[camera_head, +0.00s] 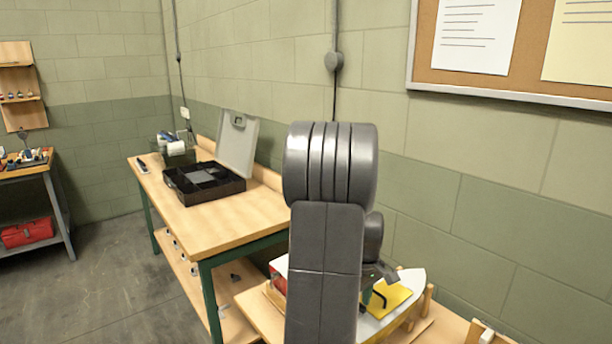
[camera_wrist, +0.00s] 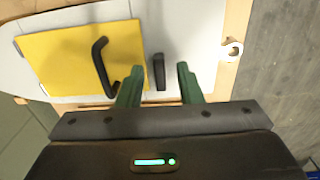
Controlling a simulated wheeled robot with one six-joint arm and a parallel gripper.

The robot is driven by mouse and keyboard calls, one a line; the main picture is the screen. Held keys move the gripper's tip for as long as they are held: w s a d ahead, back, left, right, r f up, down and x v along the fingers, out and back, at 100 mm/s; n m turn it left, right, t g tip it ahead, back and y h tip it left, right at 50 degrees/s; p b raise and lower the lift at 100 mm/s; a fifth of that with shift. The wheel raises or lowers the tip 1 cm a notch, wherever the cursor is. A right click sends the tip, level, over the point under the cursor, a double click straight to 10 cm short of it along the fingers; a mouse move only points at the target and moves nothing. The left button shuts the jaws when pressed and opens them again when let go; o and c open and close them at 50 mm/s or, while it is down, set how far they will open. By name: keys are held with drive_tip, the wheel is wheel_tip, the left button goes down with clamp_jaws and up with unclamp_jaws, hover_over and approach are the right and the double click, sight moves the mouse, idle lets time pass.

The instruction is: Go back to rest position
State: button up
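My gripper (camera_wrist: 159,76) is open, its two green fingers apart, pointing at a white board (camera_wrist: 185,30) in the wrist view. A short black bar (camera_wrist: 159,72) shows in the gap between the fingers; I cannot tell its distance from them. A yellow plate (camera_wrist: 65,62) with a bent black handle (camera_wrist: 101,68) lies on the board, left of the fingers. In the head view my arm hides most of the gripper; the yellow plate (camera_head: 393,299) and part of the white board (camera_head: 414,279) show right of the arm.
A wooden workbench (camera_head: 228,225) stands left of my arm, bearing an open black case (camera_head: 202,182) with a raised grey lid. A wall with a corkboard (camera_head: 540,50) is behind. A red toolbox (camera_head: 28,232) sits on a far-left shelf. Grey floor (camera_head: 105,275) lies open at left.

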drive_tip(key=shift+r, duration=0.1)
wheel_tip(320, 180, up, 14)
drive_tip(key=f, duration=0.1)
wheel_tip(320, 180, down, 13)
drive_tip(key=shift+f, duration=0.1)
drive_tip(key=m, duration=0.3)
drive_tip(key=shift+w+d+m, duration=0.1)
drive_tip(key=shift+d+m, duration=0.05)
drive_tip(key=shift+m, duration=1.75)
